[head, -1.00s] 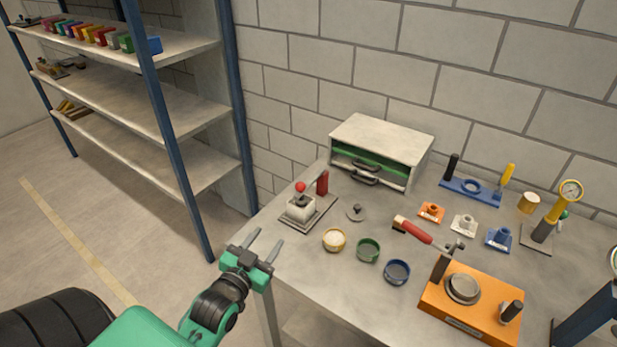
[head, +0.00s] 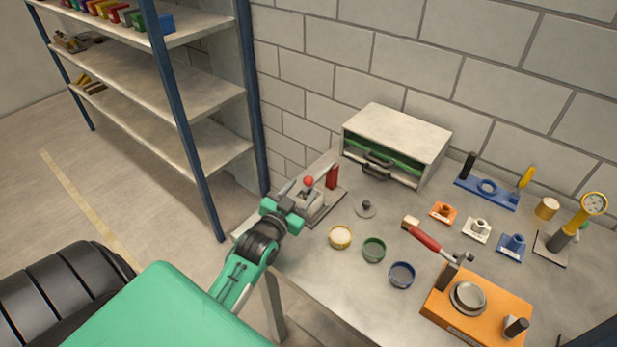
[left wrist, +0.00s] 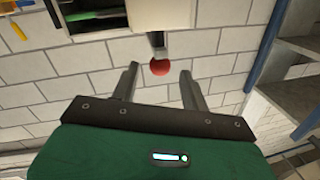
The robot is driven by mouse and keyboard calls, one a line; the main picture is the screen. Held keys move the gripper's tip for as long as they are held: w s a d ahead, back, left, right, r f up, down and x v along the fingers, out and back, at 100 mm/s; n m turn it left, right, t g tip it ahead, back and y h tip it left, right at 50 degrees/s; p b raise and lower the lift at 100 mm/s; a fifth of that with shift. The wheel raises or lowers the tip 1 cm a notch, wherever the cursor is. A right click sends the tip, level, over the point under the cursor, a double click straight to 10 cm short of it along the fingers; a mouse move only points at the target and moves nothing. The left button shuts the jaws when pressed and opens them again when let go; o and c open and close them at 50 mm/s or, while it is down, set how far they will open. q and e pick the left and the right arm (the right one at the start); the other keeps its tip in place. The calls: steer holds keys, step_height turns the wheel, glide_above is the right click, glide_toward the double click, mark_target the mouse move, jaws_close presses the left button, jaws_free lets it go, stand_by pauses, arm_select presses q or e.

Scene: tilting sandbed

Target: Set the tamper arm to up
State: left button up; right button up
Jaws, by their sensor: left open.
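A small device with a red ball knob (head: 308,181) on a pale block (head: 313,199) stands at the table's back left corner. My left gripper (head: 294,197) is open at the device's left side, partly covering it. In the left wrist view the red ball (left wrist: 160,67) shows between the open fingertips (left wrist: 159,70), with a gap on both sides; I cannot tell how far beyond them it is. The frames do not label which one is the tamper arm. My right gripper is not in view.
An upright red block (head: 332,176) stands close behind the knob. A grey lid (head: 365,208) and several small bowls (head: 373,250) lie to the right. A cabinet (head: 398,137) stands at the back, and a shelf rack (head: 170,90) is left of the table.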

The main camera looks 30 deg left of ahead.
mark_target(306, 185)
arm_select(q)
steer(key=shift+w+a+p, duration=0.15)
steer(key=shift+w+p, duration=0.1)
steer(key=shift+w, duration=0.9)
steer(key=shift+w+a+p, duration=0.1)
steer(key=shift+w+p, duration=0.15)
steer(key=shift+w, duration=0.9)
jaws_close()
